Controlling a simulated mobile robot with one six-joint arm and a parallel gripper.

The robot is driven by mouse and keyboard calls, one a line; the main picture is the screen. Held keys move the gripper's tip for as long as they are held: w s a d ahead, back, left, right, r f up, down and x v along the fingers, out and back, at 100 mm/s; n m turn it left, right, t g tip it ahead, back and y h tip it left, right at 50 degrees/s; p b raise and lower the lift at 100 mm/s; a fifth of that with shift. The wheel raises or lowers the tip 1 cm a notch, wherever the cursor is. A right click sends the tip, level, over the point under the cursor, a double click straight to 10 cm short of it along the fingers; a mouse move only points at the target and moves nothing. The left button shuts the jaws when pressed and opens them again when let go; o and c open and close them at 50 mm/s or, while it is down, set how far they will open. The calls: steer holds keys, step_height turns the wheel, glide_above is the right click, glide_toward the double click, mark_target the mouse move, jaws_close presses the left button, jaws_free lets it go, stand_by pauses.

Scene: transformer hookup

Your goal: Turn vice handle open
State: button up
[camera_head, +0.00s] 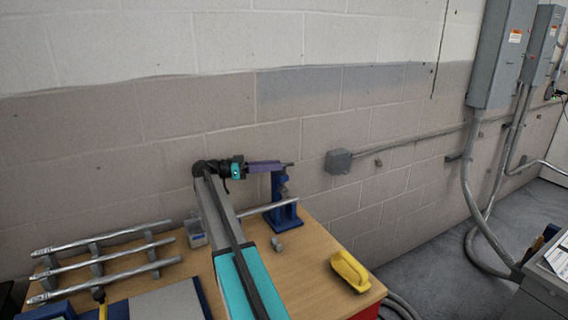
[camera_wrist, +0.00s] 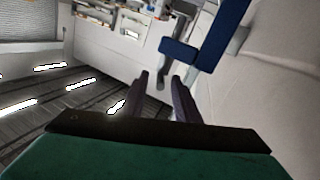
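The blue vice (camera_head: 282,214) stands at the back right of the wooden bench, with a grey bar reaching out to its left. My gripper (camera_head: 284,165) has purple fingers and is level with the top of the vice, pointing right. In the wrist view my gripper (camera_wrist: 160,76) has its two dark fingers apart. The blue vice body (camera_wrist: 215,42) shows at the upper right there, beyond the fingertips. A small grey part, perhaps the vice handle (camera_wrist: 164,74), shows between the fingertips. I cannot tell whether the fingers touch it.
Several metal pipes (camera_head: 105,236) lie on a rack at the left of the bench (camera_head: 318,238). A small grey container (camera_head: 195,234), a small grey part (camera_head: 277,244) and a yellow object (camera_head: 350,271) are also on it. A block wall (camera_head: 230,120) stands close behind.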

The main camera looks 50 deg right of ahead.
mark_target(285, 165)
steer(key=shift+p+x, duration=0.45)
steer(key=shift+x, duration=1.85)
jaws_close()
